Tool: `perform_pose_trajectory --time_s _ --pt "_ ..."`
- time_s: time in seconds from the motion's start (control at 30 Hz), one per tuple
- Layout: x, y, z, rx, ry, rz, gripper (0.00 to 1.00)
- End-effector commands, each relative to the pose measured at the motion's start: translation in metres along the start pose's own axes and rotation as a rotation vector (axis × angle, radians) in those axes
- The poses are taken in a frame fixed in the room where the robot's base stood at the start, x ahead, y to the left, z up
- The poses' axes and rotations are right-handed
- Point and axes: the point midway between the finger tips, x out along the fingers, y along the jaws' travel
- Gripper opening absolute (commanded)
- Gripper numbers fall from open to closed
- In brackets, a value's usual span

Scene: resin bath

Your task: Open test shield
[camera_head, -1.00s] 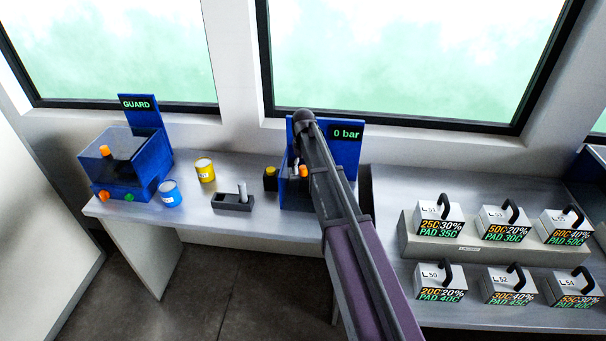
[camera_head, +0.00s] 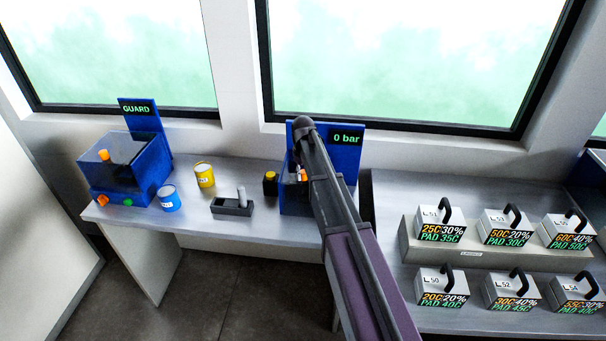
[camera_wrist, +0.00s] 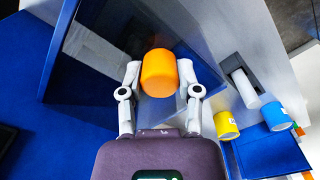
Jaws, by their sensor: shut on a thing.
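The test station is a blue box (camera_head: 294,203) with an upright blue panel reading "0 bar" (camera_head: 348,155). My arm covers much of it in the head view. In the wrist view a clear, dark-looking shield (camera_wrist: 98,55) carries an orange knob (camera_wrist: 158,73). The knob also shows in the head view (camera_head: 303,175), beside my arm. My gripper (camera_wrist: 159,75) has its two fingers on either side of the knob and is shut on it. The shield looks closed, but my arm hides most of it in the head view.
Left of the station stand a grey holder with a light cylinder (camera_head: 232,207), a yellow can (camera_head: 204,175), a blue can (camera_head: 169,198) and the GUARD box (camera_head: 118,170). Several handled weights (camera_head: 442,225) stand on the right bench. Bare tabletop lies in front.

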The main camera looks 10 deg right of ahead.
Motion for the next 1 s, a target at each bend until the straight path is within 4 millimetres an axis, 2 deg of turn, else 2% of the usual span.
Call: perform_pose_trajectory --time_s 0.27,0.47,1.0 --pt "-0.005 0.001 -0.001 -0.002 0.002 -0.002 0.00" --pt "-0.018 0.004 -0.003 -0.002 0.003 -0.001 0.00" --pt "-0.080 0.026 -0.024 0.000 0.004 0.004 0.00"
